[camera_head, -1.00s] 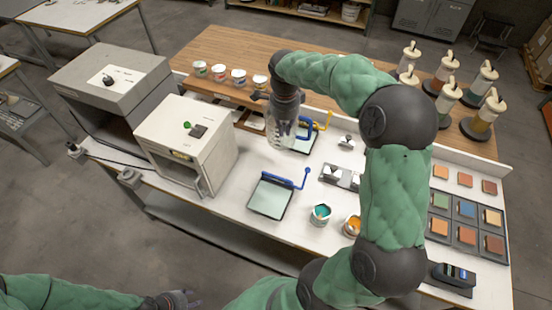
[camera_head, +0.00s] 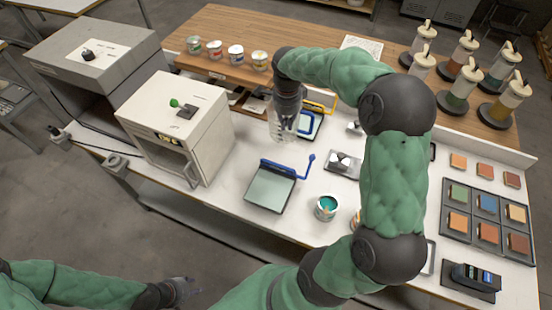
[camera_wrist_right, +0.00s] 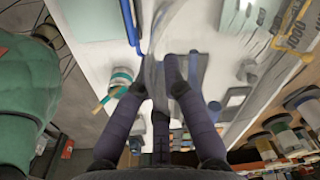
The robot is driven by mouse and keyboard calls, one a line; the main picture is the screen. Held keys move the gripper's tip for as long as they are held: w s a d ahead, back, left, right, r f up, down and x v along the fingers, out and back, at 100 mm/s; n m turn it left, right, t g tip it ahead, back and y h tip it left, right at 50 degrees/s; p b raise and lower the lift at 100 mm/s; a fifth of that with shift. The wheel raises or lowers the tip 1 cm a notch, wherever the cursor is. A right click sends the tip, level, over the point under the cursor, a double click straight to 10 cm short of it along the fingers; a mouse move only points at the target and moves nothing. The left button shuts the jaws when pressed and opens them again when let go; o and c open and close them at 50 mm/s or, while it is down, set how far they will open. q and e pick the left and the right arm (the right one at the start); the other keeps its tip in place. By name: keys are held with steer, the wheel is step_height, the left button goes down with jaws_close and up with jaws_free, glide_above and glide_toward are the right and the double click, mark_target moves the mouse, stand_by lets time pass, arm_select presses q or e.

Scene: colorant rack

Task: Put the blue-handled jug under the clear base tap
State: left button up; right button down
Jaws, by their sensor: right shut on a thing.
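My right gripper (camera_head: 284,133) is over the middle of the white bench, fingers pointing down. It is shut on a clear, see-through jug (camera_head: 279,127), which is hard to make out against the fingers. In the right wrist view, my fingers (camera_wrist_right: 163,82) close around a blurred, greyish see-through shape (camera_wrist_right: 152,62). I cannot tell its handle colour. A pale plate with a blue lever (camera_head: 270,188) lies in front of the gripper. A similar yellow-levered piece (camera_head: 318,107) is just behind it. My left gripper (camera_head: 182,289) is low at the left, too small to read. I cannot pick out the clear base tap.
A white box with a green knob (camera_head: 175,115) stands left of my right gripper. An open teal can (camera_head: 326,207) stands near the front edge. Small tubs (camera_head: 236,54) line a wooden shelf. Several capped canisters (camera_head: 462,82) and a swatch tray (camera_head: 486,205) are at the right.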

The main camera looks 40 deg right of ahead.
mark_target(286, 139)
step_height(286, 139, down, 8)
steer(key=shift+b, duration=0.85)
arm_select(q)
step_height(286, 139, down, 3)
steer(key=shift+f, duration=0.1)
arm_select(e)
step_height(286, 139, down, 6)
arm_select(q)
steer(key=shift+f+b, duration=0.1)
steer(key=shift+b, duration=0.25)
arm_select(e)
steer(key=shift+f, duration=0.15)
steer(key=c, duration=1.7)
jaws_free()
steer(key=o, duration=0.3)
steer(key=shift+o, duration=0.2)
